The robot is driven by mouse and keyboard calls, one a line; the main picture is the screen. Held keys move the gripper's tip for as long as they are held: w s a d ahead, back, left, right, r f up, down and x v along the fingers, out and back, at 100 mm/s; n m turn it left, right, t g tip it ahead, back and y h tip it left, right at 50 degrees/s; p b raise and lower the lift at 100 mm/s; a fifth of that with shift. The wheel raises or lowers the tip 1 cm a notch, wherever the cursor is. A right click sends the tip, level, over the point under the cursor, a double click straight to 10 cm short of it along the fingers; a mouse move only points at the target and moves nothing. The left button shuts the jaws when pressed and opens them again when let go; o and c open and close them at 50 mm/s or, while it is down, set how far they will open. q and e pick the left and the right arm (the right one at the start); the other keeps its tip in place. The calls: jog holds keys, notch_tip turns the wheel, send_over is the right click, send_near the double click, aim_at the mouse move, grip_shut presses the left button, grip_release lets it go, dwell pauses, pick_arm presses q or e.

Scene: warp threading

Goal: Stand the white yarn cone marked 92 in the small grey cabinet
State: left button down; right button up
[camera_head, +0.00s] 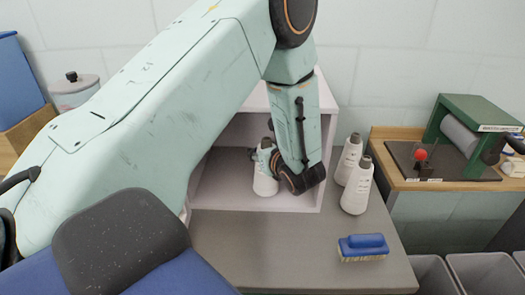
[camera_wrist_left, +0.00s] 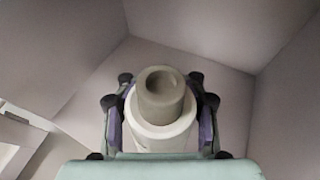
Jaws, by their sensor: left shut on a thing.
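The small grey cabinet (camera_head: 222,170) is open at the front and stands on the grey worktop, partly hidden by my left arm. My left gripper (camera_head: 266,157) reaches into its opening and is shut on a white yarn cone (camera_head: 265,184). The cone looks upright, near the cabinet floor; whether it touches is unclear. In the left wrist view the held cone (camera_wrist_left: 160,133) points its grey-brown tip up between both fingers, with cabinet walls around. Its number cannot be read. Two other white cones, one behind (camera_head: 347,160) and one in front (camera_head: 356,190), stand right of the cabinet. My right gripper is not in view.
A blue brush (camera_head: 363,246) lies on the worktop (camera_head: 290,255) at the front right. A green-framed device (camera_head: 465,135) with a red knob stands on a wooden-topped bench at right. Grey bins (camera_head: 482,272) stand below it. The worktop before the cabinet is clear.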

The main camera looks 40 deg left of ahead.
pick_arm(q)
jog(key=shift+d+r, duration=0.1)
jog(key=shift+w, duration=0.1)
jog(key=c, duration=1.5)
grip_release()
jog(key=shift+a+f, duration=0.25)
jog(key=shift+a, duration=0.1)
jog(key=shift+o, duration=0.9)
jog(key=shift+a, duration=0.15)
jog(key=shift+o, duration=0.7)
jog(key=o, duration=0.5)
jog(key=shift+d+r, duration=0.15)
jog(key=shift+d, duration=0.2)
jog(key=shift+c, duration=0.2)
jog(key=shift+o, duration=0.2)
jog(key=shift+a+f, duration=0.2)
jog(key=shift+a, duration=0.1)
jog(key=p+v, duration=0.5)
jog(key=v, duration=0.7)
